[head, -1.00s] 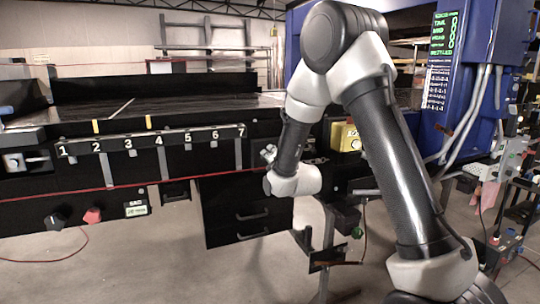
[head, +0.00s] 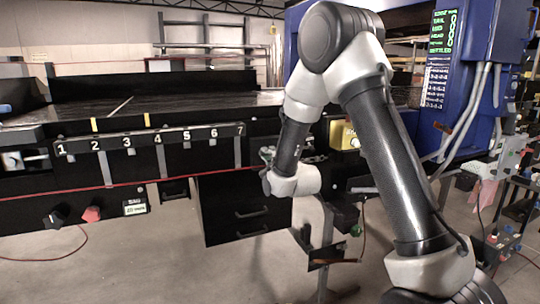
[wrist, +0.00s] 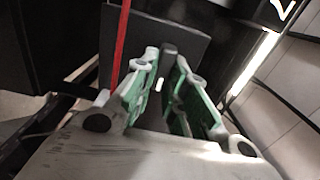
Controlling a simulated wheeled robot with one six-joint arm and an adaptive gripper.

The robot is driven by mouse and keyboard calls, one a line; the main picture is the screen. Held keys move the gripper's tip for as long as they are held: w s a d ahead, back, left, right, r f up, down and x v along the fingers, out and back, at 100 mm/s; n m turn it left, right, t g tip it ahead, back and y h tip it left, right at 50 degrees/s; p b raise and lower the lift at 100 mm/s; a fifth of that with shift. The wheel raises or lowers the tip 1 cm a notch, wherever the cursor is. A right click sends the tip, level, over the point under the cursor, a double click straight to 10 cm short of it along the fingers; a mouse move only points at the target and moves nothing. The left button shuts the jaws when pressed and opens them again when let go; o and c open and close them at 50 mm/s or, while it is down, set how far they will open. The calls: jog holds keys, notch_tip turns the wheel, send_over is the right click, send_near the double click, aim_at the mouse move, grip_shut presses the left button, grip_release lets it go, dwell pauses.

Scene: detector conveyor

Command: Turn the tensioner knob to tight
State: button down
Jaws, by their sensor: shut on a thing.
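In the wrist view my gripper (wrist: 167,62) has its green-padded fingers closed around a small dark knob (wrist: 169,47) in front of a dark flat plate. A short white mark shows between the fingers. I take the dark piece to be the tensioner knob; most of it is hidden by the fingers, and I cannot read its setting. In the head view my gripper (head: 267,154) is at the black machine front, right of the numbered strip, partly behind my forearm. The knob cannot be made out there.
A numbered strip (head: 150,141) runs along the conveyor front. A black knob (head: 53,217) and a red knob (head: 91,214) sit low at the left. A yellow box (head: 343,135) is right of my forearm. Black drawers (head: 240,212) hang below. A red cord (wrist: 121,45) passes near the fingers.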

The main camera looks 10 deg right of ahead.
jog(key=shift+f, duration=0.1)
dwell(0.3)
jog(key=c, duration=1.4)
grip_release()
jog(key=shift+c, duration=0.2)
jog(key=s+d, duration=0.1)
jog(key=s, duration=0.6)
jog(key=shift+s, duration=0.25)
jog(key=shift+d, duration=0.1)
